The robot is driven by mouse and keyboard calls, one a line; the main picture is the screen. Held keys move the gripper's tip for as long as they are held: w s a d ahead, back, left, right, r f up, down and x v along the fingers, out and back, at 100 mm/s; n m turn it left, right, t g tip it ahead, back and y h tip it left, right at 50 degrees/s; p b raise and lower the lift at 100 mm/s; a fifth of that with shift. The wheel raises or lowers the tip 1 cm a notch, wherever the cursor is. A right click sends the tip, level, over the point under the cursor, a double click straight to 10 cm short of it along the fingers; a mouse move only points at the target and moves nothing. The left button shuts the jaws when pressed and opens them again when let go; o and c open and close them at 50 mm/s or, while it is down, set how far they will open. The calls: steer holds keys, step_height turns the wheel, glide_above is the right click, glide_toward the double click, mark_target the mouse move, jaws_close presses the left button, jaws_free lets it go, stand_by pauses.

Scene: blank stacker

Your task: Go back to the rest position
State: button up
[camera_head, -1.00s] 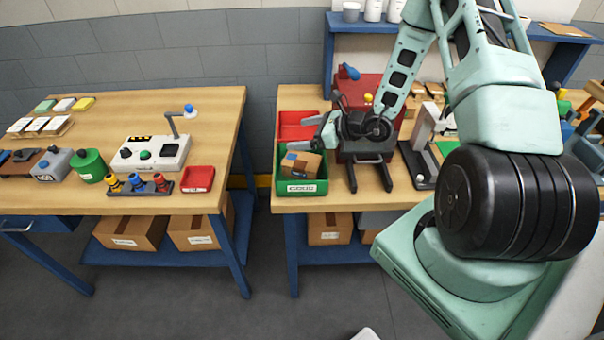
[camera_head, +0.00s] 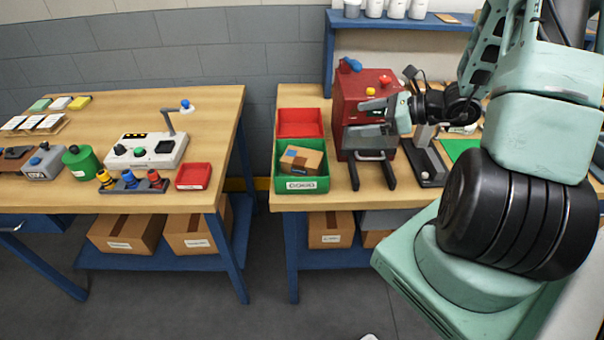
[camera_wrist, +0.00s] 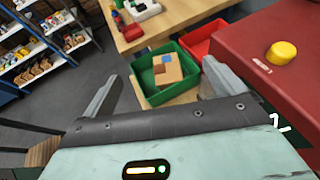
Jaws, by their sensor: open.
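My gripper (camera_head: 368,116) is in front of the red machine (camera_head: 368,92) on the right table in the head view. In the wrist view my gripper (camera_wrist: 160,95) shows its two fingers wide apart with nothing between them. A brown block with a blue patch (camera_head: 301,160) lies tilted in the green bin (camera_head: 291,184). The block (camera_wrist: 166,70) and the green bin (camera_wrist: 140,72) also show in the wrist view, beyond the fingers and apart from them.
A red bin (camera_head: 299,117) stands behind the green one. The red machine has a yellow button (camera_wrist: 282,53) close to my gripper. The left table (camera_head: 215,110) holds a control box (camera_head: 150,150) and a small red tray (camera_head: 193,176). Floor shows between the tables.

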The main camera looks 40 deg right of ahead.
steer(key=shift+s+d+r, duration=0.2)
steer(key=shift+s, duration=0.15)
steer(key=s+a+r+n+g+y+b, duration=0.1)
steer(key=s+a+n+g, duration=0.1)
steer(key=a+n+g, duration=0.7)
steer(key=s+a+r+n+g+y+b, duration=0.15)
steer(key=a+n, duration=0.45)
steer(key=a, duration=0.8)
steer(key=s+a+n+h, duration=0.9)
steer(key=s+a+n, duration=0.3)
steer(key=n, duration=0.9)
steer(key=shift+s+a+r+n+g+h+b, duration=0.2)
steer(key=shift+s+r+n+g+h+b, duration=0.2)
steer(key=shift+s, duration=0.55)
